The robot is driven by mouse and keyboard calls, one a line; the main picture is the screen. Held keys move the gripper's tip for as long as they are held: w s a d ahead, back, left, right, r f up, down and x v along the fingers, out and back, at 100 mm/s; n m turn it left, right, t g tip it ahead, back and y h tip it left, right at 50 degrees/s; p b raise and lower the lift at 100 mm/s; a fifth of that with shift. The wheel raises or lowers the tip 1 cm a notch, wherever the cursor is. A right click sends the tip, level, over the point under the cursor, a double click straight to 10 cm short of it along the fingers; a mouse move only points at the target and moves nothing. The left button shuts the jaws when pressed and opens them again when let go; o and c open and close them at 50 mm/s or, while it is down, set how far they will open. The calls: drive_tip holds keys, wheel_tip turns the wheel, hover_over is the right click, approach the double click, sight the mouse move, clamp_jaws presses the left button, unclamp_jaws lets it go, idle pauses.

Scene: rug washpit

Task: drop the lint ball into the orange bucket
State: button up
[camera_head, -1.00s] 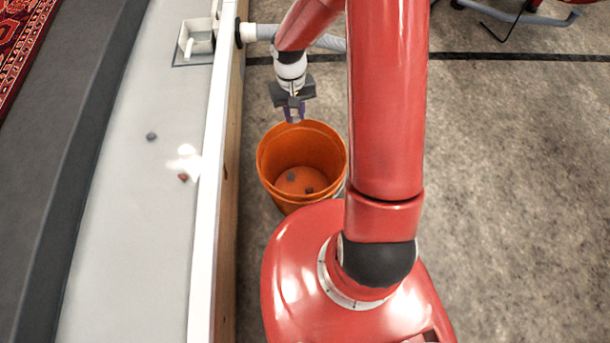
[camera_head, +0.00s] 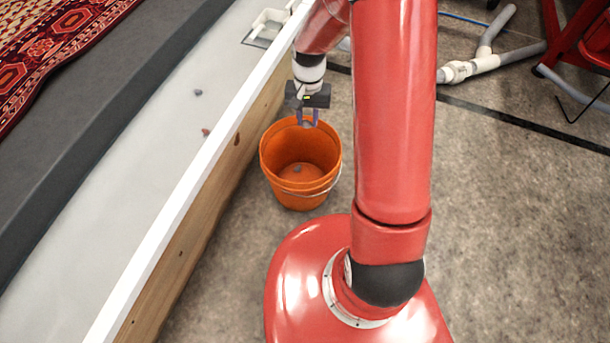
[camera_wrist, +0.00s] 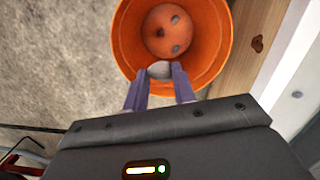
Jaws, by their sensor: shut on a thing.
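The orange bucket (camera_head: 276,178) stands upright on the floor beside the pit's wooden wall, open at the top. My gripper (camera_head: 308,123) points down over the bucket's far rim. In the wrist view my gripper (camera_wrist: 160,76) is shut on a grey lint ball (camera_wrist: 159,69), which sits between the fingertips against the view of the bucket's mouth (camera_wrist: 125,45). In the head view the held ball is hard to make out.
A grey-blue ball (camera_head: 199,92) and a reddish ball (camera_head: 206,132) lie on the pale pit floor (camera_head: 130,190). The pit's white-topped wall (camera_head: 175,212) runs close along the bucket's left. A patterned rug (camera_head: 50,55) lies at upper left. Grey pipes (camera_head: 490,62) lie at upper right.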

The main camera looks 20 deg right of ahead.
wheel_tip(320, 180, down, 6)
drive_tip(key=b, duration=0.4)
drive_tip(key=o, duration=1)
drive_tip(key=shift+w+d+r+p, duration=0.1)
drive_tip(key=shift+w+r+p, duration=0.05)
drive_tip(key=shift+r, duration=1.15)
drive_tip(key=shift+w+a+r+p, duration=0.1)
drive_tip(key=shift+w+r+p, duration=0.05)
drive_tip(key=shift+r, duration=1.15)
drive_tip(key=shift+w+d+r+p, duration=0.1)
drive_tip(key=shift+w+r+p, duration=0.05)
drive_tip(key=shift+r, duration=1.15)
